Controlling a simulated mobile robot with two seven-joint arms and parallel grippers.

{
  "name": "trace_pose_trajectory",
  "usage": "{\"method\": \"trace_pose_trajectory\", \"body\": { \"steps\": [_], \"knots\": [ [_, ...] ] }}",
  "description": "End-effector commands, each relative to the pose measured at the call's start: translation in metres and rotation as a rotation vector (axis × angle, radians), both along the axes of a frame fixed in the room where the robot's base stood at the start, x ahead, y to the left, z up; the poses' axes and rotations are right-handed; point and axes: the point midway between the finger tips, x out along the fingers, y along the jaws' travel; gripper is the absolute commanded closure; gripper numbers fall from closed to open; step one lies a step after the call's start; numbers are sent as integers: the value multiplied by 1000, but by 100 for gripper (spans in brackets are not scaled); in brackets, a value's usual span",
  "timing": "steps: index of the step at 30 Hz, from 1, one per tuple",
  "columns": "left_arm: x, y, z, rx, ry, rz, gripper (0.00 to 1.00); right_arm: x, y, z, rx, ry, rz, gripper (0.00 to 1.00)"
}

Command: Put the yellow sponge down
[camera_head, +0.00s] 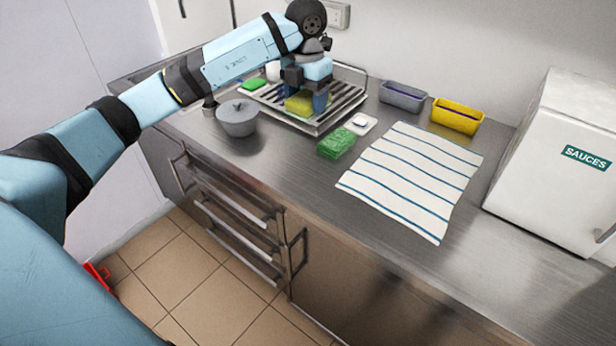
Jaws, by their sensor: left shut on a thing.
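The yellow sponge (299,104) is between the fingers of my left gripper (306,98), over the metal drying rack (337,113). The gripper points down and is shut on the sponge. I cannot tell whether the sponge touches the rack's slats. The gripper body hides part of the sponge and of the rack behind it. My right gripper is not in view.
A grey lidded pot (237,117) stands left of the rack. A green pack (336,143), a small white dish (359,124) and a striped towel (412,177) lie to its right. Grey (403,96) and yellow (457,115) bins stand behind. A white sauces box (556,165) stands right.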

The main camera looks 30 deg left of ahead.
Motion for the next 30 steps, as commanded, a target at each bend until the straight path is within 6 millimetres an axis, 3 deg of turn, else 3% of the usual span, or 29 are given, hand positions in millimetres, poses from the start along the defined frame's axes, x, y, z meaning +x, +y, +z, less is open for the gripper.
{"method": "trace_pose_trajectory", "body": {
  "steps": [10, 14, 30],
  "knots": [
    [0, 1, 2, -5, -1, 29, 57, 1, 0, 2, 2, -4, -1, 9],
    [0, 1, -11, -5, 2, 29, 57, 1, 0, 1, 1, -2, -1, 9],
    [0, 1, -141, -4, 1, 28, 57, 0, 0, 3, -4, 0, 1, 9]
  ]
}}
